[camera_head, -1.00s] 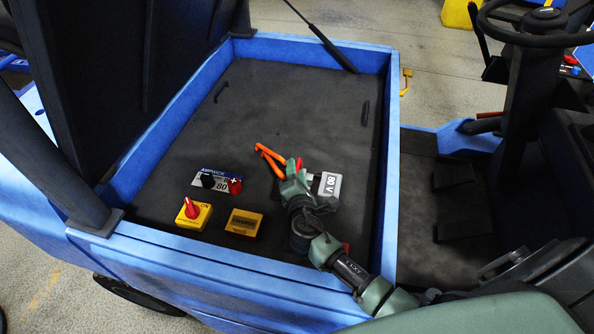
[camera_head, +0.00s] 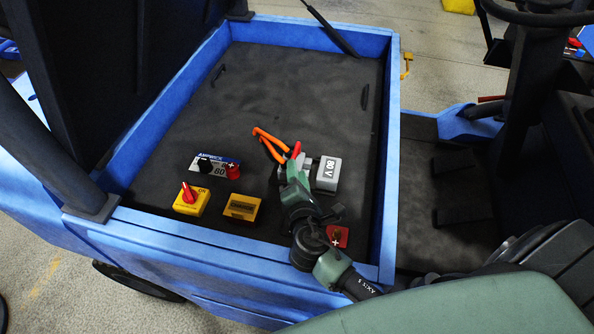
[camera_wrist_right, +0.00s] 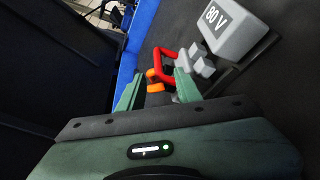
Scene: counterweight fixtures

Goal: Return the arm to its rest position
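My right gripper (camera_head: 291,170) reaches down into the blue-edged bay, close beside a grey connector with a red handle (camera_head: 297,149) and orange cables (camera_head: 267,141). In the right wrist view the two green fingers (camera_wrist_right: 158,78) stand apart. The red handle (camera_wrist_right: 166,60) lies just past the fingertips, with an orange and black part (camera_wrist_right: 157,86) showing between the fingers. I see no clear grip on it. The grey block marked 80 V (camera_head: 328,174) is right of the gripper. My left gripper is out of view.
A yellow box with a red knob (camera_head: 191,200), another yellow box (camera_head: 241,208) and a label plate (camera_head: 209,160) with black and red terminals lie to the left. A red terminal (camera_head: 338,236) is near my forearm. The blue rim (camera_head: 233,258) borders the bay; its dark floor is clear farther back.

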